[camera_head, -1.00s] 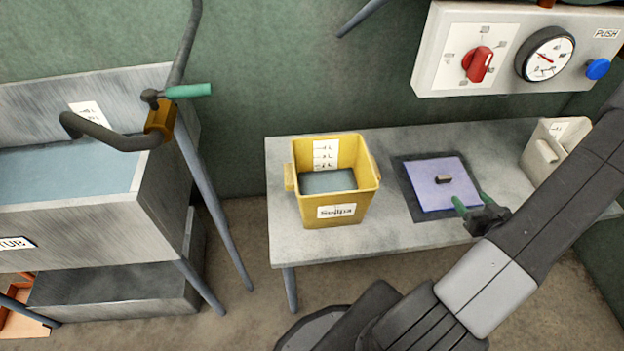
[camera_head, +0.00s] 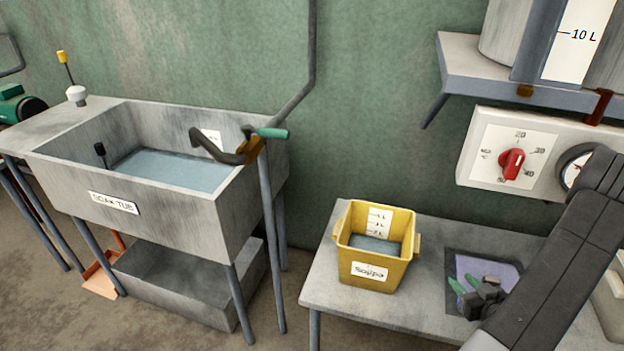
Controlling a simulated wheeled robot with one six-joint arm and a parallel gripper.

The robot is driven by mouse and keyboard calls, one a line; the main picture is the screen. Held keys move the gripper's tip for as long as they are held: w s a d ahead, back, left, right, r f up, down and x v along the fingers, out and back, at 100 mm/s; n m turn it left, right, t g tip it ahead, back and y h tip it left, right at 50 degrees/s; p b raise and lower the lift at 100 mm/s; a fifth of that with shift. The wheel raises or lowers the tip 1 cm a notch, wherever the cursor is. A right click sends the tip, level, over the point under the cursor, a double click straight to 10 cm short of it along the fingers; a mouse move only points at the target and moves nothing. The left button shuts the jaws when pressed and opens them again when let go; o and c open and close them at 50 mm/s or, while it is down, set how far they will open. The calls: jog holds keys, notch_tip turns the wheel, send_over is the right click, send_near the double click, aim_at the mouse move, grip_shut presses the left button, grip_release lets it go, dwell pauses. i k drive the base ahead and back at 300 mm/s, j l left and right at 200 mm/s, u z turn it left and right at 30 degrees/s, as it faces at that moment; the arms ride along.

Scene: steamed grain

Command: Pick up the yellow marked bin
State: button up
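The yellow bin (camera_head: 375,245) stands upright on the grey table, left of my gripper. It has a white volume scale inside, a white label on its front, side handles and grey-blue liquid or filling in it. My gripper (camera_head: 463,287), with green fingertips, is over the dark-edged purple mat to the right of the bin and apart from it. The fingertips look spread, with nothing visible between them. The small dark object seen earlier on the mat is hidden now.
The grey table (camera_head: 335,285) has bare room around the bin. The soak tub (camera_head: 190,215) with water and a bent tap (camera_head: 225,152) stands at left. A control box with a red knob (camera_head: 512,163) and a shelf (camera_head: 470,65) are at upper right. A pale container (camera_head: 612,305) is at the right edge.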

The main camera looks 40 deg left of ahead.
aim_at(376, 244)
jog(key=k+l+u, duration=0.1)
jog(key=l+u, duration=0.2)
jog(key=u, duration=0.2)
jog(key=k+l+u, duration=0.1)
jog(key=l+u, duration=0.2)
jog(key=u, duration=0.2)
jog(key=i+j+u, duration=0.15)
jog(key=u, duration=0.3)
jog(key=i+j+u, duration=0.2)
jog(key=u, duration=0.2)
jog(key=i+j+u, duration=0.1)
jog(key=u, duration=0.35)
jog(key=i+u, duration=0.4)
jog(key=k+l, duration=0.05)
jog(key=k, duration=0.05)
